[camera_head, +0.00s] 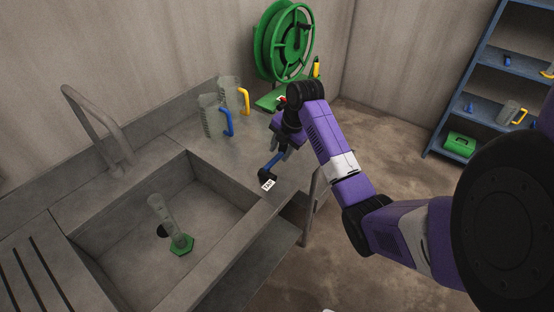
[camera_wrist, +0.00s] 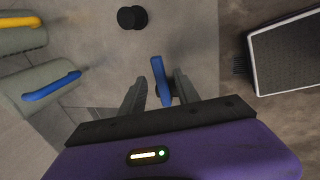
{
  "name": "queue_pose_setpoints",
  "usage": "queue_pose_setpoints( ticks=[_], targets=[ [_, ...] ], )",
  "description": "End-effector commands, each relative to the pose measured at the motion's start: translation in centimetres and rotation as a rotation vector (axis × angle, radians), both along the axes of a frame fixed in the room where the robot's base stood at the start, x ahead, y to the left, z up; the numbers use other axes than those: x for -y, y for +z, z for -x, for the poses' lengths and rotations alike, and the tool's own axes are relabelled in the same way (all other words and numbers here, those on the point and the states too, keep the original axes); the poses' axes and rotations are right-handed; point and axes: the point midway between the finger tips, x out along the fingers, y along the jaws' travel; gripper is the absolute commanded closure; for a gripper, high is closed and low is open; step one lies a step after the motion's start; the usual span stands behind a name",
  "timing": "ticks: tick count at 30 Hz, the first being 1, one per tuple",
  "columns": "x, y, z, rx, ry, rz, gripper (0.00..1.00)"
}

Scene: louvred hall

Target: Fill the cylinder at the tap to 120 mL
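The clear measuring cylinder (camera_head: 165,212) with a green six-sided base (camera_head: 182,245) stands in the sink beside the dark drain hole. No liquid level can be made out in it. The grey tap spout (camera_head: 107,125) arches over the sink's back left edge, and no water stream shows. A blue lever (camera_head: 273,160) with a black base sits on the counter right of the sink, beside a "TAP" label (camera_head: 268,185). My gripper (camera_head: 280,150) is at this lever. In the wrist view, my open fingers (camera_wrist: 161,88) straddle the blue lever (camera_wrist: 160,78) with gaps on both sides.
Two clear jugs, one blue-handled (camera_head: 212,116) and one yellow-handled (camera_head: 235,96), stand on the counter behind the lever. A green hose reel (camera_head: 284,42) is at the back. A blue shelf unit (camera_head: 480,105) stands at right, with open floor before it.

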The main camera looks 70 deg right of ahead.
Motion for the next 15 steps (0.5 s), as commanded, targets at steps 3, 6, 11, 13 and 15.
queue_pose_setpoints(
  ticks=[3,6,11,13,15],
  targets=[
    [0.1,-2.1,-0.5,0.001,0.001,0.001,0.62],
    [0.2,-3.1,-0.8,0.001,0.0,0.001,0.62],
    [0.2,-2.6,-0.8,0.001,0.0,0.0,0.62],
    [0.2,-2.8,-0.9,0.001,0.0,0.0,0.62],
    [0.2,-3.2,-1.0,0.001,0.0,0.0,0.62]
  ],
)
